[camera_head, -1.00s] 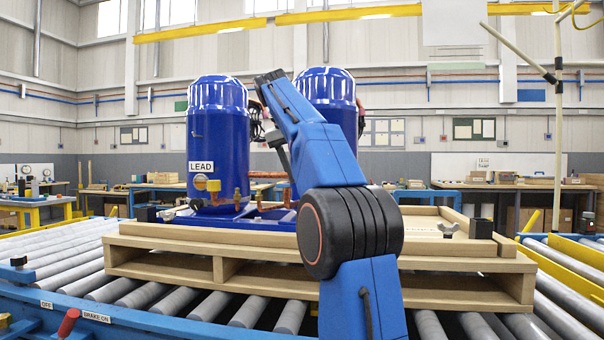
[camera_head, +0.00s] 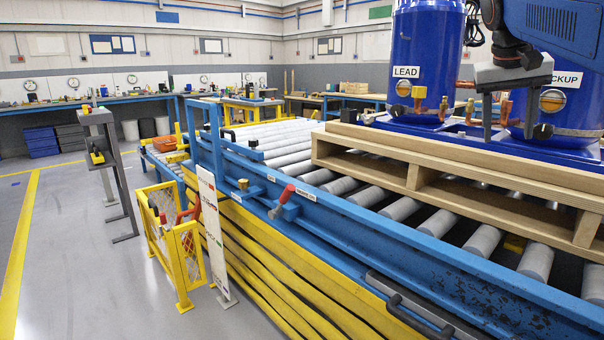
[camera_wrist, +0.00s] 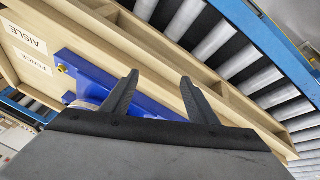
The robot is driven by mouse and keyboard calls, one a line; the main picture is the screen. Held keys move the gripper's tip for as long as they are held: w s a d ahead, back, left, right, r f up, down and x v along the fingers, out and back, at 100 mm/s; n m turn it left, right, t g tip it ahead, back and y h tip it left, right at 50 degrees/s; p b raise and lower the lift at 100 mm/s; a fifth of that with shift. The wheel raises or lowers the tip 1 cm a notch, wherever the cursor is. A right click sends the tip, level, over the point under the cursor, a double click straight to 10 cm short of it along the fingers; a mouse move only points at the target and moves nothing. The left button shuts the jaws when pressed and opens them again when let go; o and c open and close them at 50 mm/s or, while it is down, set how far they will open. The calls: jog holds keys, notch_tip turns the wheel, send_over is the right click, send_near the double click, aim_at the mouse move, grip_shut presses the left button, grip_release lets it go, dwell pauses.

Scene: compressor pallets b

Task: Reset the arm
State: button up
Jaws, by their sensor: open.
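My gripper (camera_head: 511,108) is at the upper right of the head view, fingers pointing down, in front of the two blue compressors. In the wrist view my gripper (camera_wrist: 160,95) shows two dark fingers spread apart with nothing between them. The compressor labelled LEAD (camera_head: 428,45) stands upright on the wooden pallet (camera_head: 450,190). The second compressor (camera_head: 570,110), its label partly hidden by my arm, stands to its right. In the wrist view the pallet (camera_wrist: 120,45) shows below the fingers, with a blue base plate (camera_wrist: 110,80) and an AISLE label.
The pallet rests on a roller conveyor (camera_head: 340,185) with a blue side rail (camera_head: 380,235). A red-handled lever (camera_head: 283,200) stands on the rail. A yellow mesh guard (camera_head: 170,235) and a grey stand (camera_head: 115,165) are at the left. Open floor (camera_head: 85,260) lies at the left.

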jog(key=s+a+f+n+y, duration=0.1)
jog(key=s+a+f, duration=0.4)
jog(key=s+f, duration=0.3)
jog(key=s+a+f+n+t+y, duration=0.1)
jog(key=s+a+f, duration=0.4)
jog(key=f, duration=1.1)
jog(key=s+a+f+n+t+y, duration=0.1)
jog(key=s+a+f, duration=0.4)
jog(key=s+f, duration=0.6)
jog(key=shift+s+a+f+n+y, duration=0.15)
jog(key=shift+a+f+n+y, duration=0.3)
jog(key=shift+n, duration=0.45)
jog(key=shift+d+r, duration=0.1)
